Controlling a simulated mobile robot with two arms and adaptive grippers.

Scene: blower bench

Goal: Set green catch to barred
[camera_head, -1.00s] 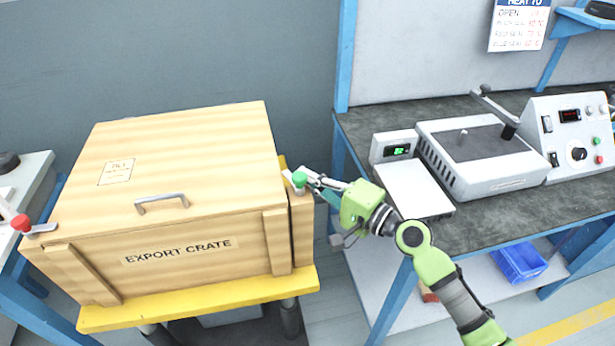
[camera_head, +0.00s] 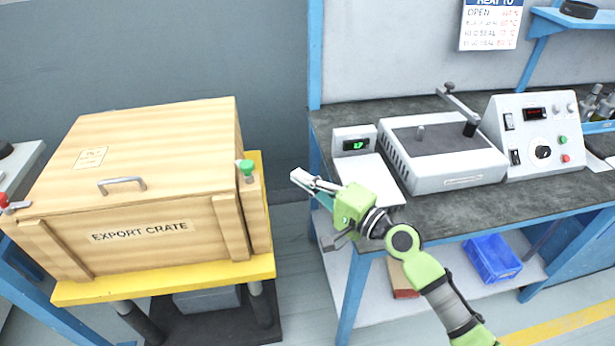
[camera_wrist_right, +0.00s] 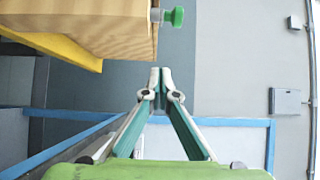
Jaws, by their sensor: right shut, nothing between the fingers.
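The green catch (camera_head: 246,168) has a green knob on a small metal lever at the top right corner of the wooden export crate (camera_head: 160,262). In the right wrist view the green knob (camera_wrist_right: 177,17) sticks out from the crate's side on a short metal stem. My right gripper (camera_head: 295,177) is shut and empty, to the right of the catch and apart from it. In the wrist view its closed fingertips (camera_wrist_right: 160,72) lie below the knob with a gap between. My left gripper is not in view.
A red catch (camera_head: 5,202) sits at the crate's left corner. The crate stands on a yellow-topped stand (camera_head: 170,283). A dark workbench (camera_head: 450,228) with a grey machine (camera_head: 450,178) is at right. An open floor gap separates stand and bench.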

